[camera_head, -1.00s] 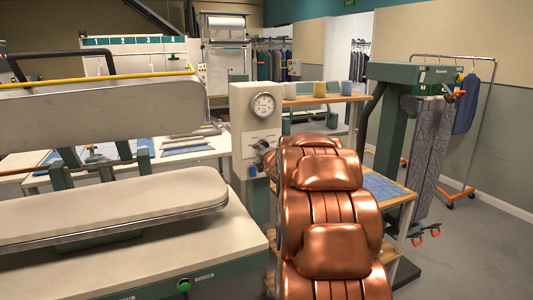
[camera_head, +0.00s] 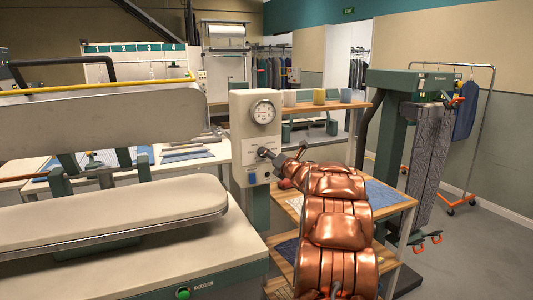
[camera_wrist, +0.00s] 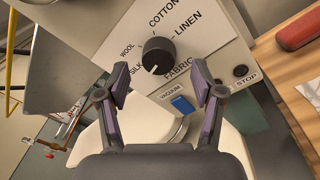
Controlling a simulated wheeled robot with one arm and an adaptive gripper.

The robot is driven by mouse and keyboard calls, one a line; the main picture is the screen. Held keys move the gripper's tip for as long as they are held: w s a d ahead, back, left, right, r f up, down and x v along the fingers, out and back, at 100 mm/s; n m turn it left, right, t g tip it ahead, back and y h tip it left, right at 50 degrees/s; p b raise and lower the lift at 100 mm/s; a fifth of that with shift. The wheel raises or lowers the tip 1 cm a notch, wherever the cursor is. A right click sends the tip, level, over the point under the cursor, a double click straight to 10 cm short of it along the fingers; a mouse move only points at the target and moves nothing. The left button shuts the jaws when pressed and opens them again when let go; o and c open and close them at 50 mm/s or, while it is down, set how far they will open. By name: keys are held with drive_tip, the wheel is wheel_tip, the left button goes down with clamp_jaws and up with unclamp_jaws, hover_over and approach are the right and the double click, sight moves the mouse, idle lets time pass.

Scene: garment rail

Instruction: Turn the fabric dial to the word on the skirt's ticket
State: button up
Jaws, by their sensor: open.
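The fabric dial (camera_wrist: 158,55) is a round black knob with a white pointer mark on a cream panel, below the gauge in the head view. WOOL, COTTON, LINEN and SILK are printed around it, with FABRIC below. In the wrist view the mark points down, between SILK and FABRIC. My gripper (camera_wrist: 159,84) is open and empty, its purple-padded fingers apart, with the dial ahead between them in the picture. I see no contact. In the head view my gripper (camera_head: 283,159) is close to the panel, partly hidden by my arm. No readable skirt ticket shows.
A pressing machine (camera_head: 100,205) fills the left. The control box (camera_head: 240,130) carries a gauge (camera_head: 263,111); a blue VACUUM switch (camera_wrist: 182,104) and a STOP button (camera_wrist: 240,71) flank the dial. A wooden table (camera_head: 283,255) with blue cloth stands right. A rail holds a blue garment (camera_head: 465,110).

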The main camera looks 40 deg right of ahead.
drive_tip(key=shift+p+x, duration=0.35)
drive_tip(key=shift+x, duration=1.15)
drive_tip(key=shift+c, duration=0.4)
drive_tip(key=c, duration=1.1)
drive_tip(key=shift+o, duration=0.2)
